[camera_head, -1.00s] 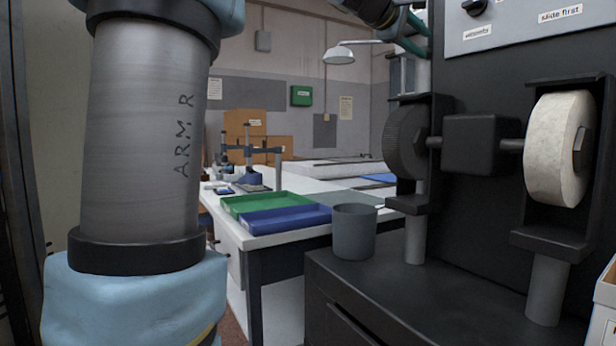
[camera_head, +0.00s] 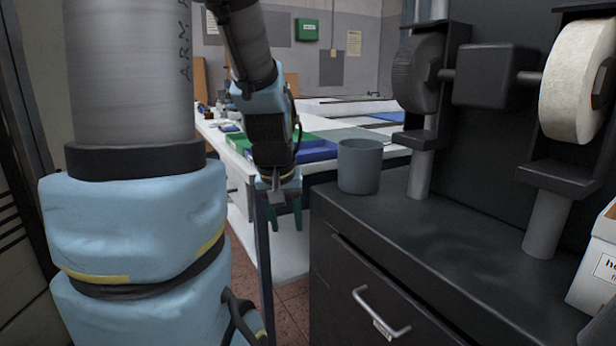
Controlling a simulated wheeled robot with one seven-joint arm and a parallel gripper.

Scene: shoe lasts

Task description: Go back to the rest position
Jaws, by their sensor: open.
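My gripper (camera_head: 283,216) hangs in the middle of the view, pointing down, with its fingers apart and nothing seen between them. It is in front of the white table's near edge, left of the black cabinet. My wrist and forearm come down from the top and cover part of the green tray (camera_head: 238,143) and the blue tray (camera_head: 318,150) on the table. A large grey and blue link of my arm fills the left side.
A grey cup (camera_head: 360,168) stands on the black cabinet (camera_head: 420,235), close right of my gripper. A grinder with a dark wheel (camera_head: 418,75) and a pale wheel (camera_head: 572,85) rises behind. A white box (camera_head: 597,262) is at the right edge. The white table (camera_head: 262,245) extends behind.

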